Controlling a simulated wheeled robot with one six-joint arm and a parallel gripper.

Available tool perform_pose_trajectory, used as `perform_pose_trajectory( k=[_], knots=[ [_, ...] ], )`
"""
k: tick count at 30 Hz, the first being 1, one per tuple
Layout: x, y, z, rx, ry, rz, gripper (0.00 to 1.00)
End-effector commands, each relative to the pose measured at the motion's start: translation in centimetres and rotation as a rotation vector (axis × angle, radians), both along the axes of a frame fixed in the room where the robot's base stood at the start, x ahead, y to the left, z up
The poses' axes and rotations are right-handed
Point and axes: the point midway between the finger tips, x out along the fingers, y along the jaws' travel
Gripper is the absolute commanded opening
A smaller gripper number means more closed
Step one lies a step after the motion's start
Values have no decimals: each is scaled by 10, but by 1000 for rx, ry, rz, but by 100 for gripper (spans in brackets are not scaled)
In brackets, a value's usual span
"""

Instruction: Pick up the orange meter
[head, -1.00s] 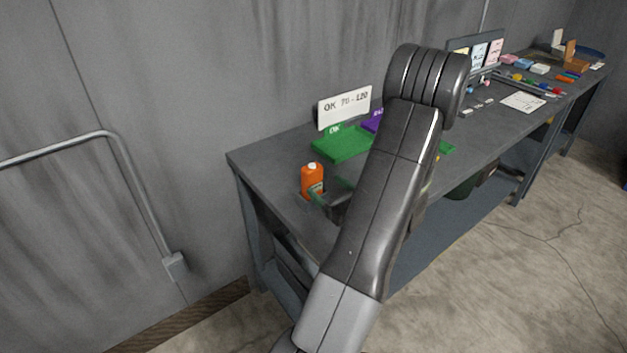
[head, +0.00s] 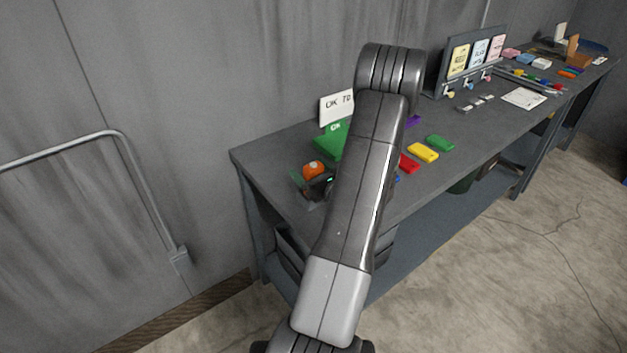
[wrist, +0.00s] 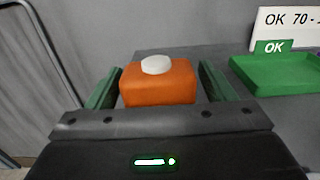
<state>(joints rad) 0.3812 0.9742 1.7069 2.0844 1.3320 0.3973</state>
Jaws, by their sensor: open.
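The orange meter (wrist: 158,84), a boxy orange body with a round white top, stands near the left end of the grey bench. In the head view the orange meter (head: 313,170) is partly hidden behind my gripper. My gripper (wrist: 157,85) is open, with one green finger on each side of the meter. In the wrist view the meter sits between the fingers, with a narrow gap showing on the right. Whether the left finger touches it I cannot tell. The meter's lower part is hidden by the gripper body. In the head view my gripper (head: 313,184) is at the bench's near left corner.
A green tray (wrist: 280,75) with an "OK" label stands behind and right of the meter. A white sign (wrist: 285,25) stands behind it. Red (head: 408,163), yellow (head: 423,153) and green (head: 440,143) blocks lie right of my arm. A wall is close behind the bench.

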Motion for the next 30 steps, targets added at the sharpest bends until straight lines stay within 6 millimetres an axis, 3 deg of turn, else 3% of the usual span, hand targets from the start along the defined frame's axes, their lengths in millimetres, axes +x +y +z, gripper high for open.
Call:
perform_pose_trajectory(
  k=[1, 6, 9, 20, 30],
  knots=[
    [0, 0, 0, 0, 0, 0, 72],
    [0, 0, 0, 0, 0, 0, 39],
    [0, 0, 0, 0, 0, 0, 24],
    [0, 0, 4, 0, -1, 1, 24],
    [0, 0, 33, -2, -4, 1, 24]
  ],
)
